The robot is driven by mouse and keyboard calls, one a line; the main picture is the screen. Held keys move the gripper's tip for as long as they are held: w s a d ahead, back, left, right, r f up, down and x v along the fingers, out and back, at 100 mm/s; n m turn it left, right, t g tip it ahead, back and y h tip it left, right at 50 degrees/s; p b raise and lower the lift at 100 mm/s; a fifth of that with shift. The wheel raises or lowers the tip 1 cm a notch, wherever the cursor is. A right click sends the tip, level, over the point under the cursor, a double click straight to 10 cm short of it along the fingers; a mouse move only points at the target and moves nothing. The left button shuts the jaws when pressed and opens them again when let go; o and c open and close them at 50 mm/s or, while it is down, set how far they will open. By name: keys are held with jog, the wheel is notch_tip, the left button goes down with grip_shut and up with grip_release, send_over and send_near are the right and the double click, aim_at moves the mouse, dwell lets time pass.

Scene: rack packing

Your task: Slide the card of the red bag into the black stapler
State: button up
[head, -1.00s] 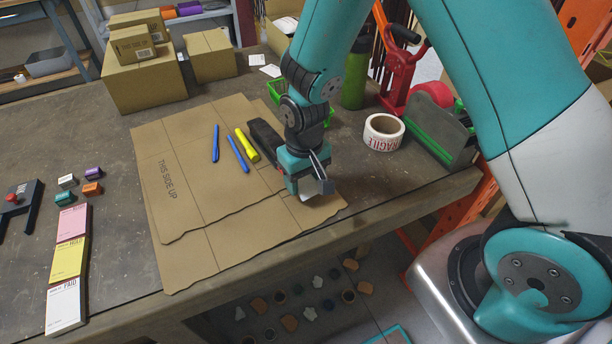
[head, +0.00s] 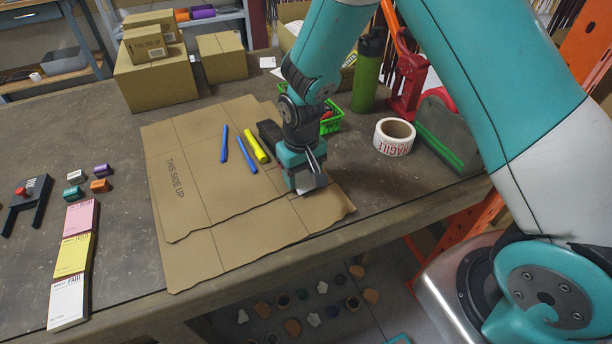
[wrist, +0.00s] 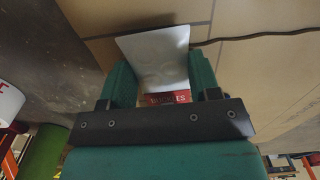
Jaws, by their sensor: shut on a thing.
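My gripper (head: 307,178) is shut on the red bag, low over the front right part of the cardboard sheets. In the wrist view the bag shows between the green fingers of my gripper (wrist: 160,92) as a pale grey sheet (wrist: 158,55) with a red lettered strip, its card (wrist: 167,97), near the jaws. In the head view only a small grey part of the bag (head: 313,184) shows. The black stapler (head: 267,131) lies on the cardboard just behind and left of my gripper, partly hidden by my arm. Its mouth cannot be made out.
Two blue pens (head: 246,155) and a yellow marker (head: 257,146) lie left of the stapler on the cardboard (head: 190,205). A tape roll (head: 394,137), green bottle (head: 367,72) and green basket (head: 331,122) stand to the right and behind. The cardboard's left half is mostly clear.

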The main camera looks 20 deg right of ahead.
jog(key=shift+w, duration=0.1)
jog(key=o, duration=1)
